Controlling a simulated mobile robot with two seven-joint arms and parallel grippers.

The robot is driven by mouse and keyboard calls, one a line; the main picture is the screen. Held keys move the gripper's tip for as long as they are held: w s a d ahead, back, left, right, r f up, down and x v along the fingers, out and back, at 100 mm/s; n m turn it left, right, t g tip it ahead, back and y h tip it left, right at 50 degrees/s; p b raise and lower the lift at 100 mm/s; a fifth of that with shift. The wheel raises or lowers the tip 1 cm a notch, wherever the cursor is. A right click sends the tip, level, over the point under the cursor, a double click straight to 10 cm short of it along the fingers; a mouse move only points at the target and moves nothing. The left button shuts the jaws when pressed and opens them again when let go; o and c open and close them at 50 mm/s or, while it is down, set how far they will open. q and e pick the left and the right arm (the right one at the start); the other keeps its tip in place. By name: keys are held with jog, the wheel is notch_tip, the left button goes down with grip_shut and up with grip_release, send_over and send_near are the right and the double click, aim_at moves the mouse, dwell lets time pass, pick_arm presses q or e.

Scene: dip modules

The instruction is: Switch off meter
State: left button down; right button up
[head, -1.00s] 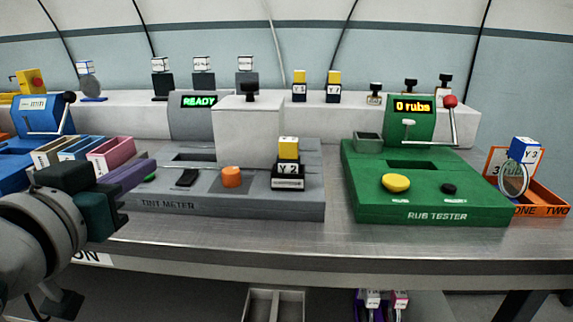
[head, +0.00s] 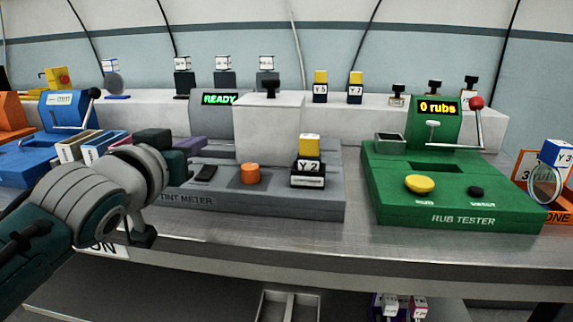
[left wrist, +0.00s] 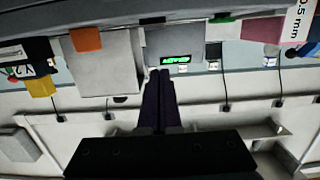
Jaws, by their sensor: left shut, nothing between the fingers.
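The grey tint meter (head: 270,205) stands on the metal bench, its display (head: 220,99) lit green with "READY". On its deck are a black rocker-like control (head: 206,173), an orange knob (head: 250,173) and a yellow-topped module marked Y 2 (head: 308,168). A green button (left wrist: 222,18) shows at the top of the left wrist view, which is upside down. The right gripper is not in view.
The green rub tester (head: 450,205) stands to the right, reading "0 rubs". A blue device (head: 67,111) and open trays (head: 105,143) are at the left. A raised white shelf behind carries several modules and stamps. A white block (head: 268,130) rises behind the orange knob.

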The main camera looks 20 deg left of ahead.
aim_at(202, 176)
pick_arm(q)
jog(key=f, duration=0.2)
jog(key=w+f+b, duration=0.1)
jog(key=f, duration=0.1)
jog(key=shift+w+a+b, duration=0.1)
jog(key=shift+a+b, duration=0.05)
jog(key=shift+b, duration=0.15)
jog(key=p, duration=0.2)
jog(key=shift+w+r+g+p, duration=0.1)
jog(key=shift+r+g+p, duration=0.1)
jog(key=shift+g+p, duration=0.2)
jog(key=shift+f, duration=0.45)
jog(key=r+p, duration=0.2)
jog(key=r, duration=0.1)
jog(key=r+p, duration=0.2)
jog(key=shift+w+a, duration=0.1)
jog(key=shift+w, duration=0.2)
jog(key=p+v, duration=0.2)
jog(key=v, duration=0.7)
jog(key=shift+s+r, duration=0.3)
jog(key=shift+r, duration=0.15)
